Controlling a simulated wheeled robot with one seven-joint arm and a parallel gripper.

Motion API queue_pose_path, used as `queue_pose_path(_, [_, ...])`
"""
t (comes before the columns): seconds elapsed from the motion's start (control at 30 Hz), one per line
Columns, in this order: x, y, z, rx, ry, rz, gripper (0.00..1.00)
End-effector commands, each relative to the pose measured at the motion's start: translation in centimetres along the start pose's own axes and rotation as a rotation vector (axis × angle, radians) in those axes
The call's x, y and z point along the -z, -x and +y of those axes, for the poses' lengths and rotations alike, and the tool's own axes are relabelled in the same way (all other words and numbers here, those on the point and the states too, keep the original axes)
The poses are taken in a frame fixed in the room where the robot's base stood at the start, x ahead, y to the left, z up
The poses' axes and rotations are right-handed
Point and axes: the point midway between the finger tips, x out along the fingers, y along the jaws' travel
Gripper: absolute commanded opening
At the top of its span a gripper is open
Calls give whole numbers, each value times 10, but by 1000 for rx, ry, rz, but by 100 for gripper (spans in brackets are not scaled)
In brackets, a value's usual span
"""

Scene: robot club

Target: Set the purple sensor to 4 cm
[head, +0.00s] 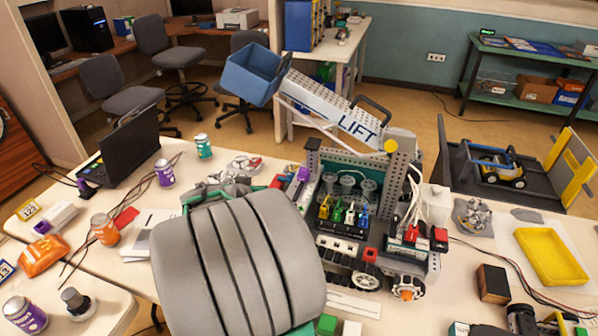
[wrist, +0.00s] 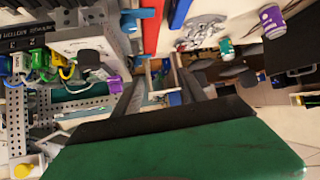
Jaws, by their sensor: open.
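The purple sensor (head: 303,174) is a small purple block at the left side of the grey model robot (head: 365,195). A purple piece (wrist: 115,84) in the wrist view, just left of my left finger, looks like the same sensor. My gripper (wrist: 160,88) is open, its two dark fingers reaching up from the green and black palm. Nothing is clearly held between them. In the head view my grey arm hides most of the gripper. I cannot read a scale or the sensor's distance.
The model's lift arm (head: 345,115) slants up left to a blue bin (head: 252,75). Colored plugs (head: 342,212) sit on its front. A laptop (head: 122,150), cans (head: 165,172) and an orange pouch (head: 43,255) stand left. A yellow tray (head: 551,256) lies right.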

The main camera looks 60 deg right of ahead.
Motion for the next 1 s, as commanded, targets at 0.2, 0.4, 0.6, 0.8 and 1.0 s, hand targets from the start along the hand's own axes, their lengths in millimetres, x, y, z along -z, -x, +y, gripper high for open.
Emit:
queue_pose_path(0.2, [31, -44, 110, -201, -120, 207, 49])
queue_pose_path(0.4, [38, -70, 118, -204, -121, 214, 49])
queue_pose_path(0.6, [46, -104, 123, -201, -120, 214, 49])
queue_pose_path(0.8, [48, -117, 124, -197, -119, 215, 49])
queue_pose_path(1.0, [48, -117, 124, -197, -119, 216, 48])
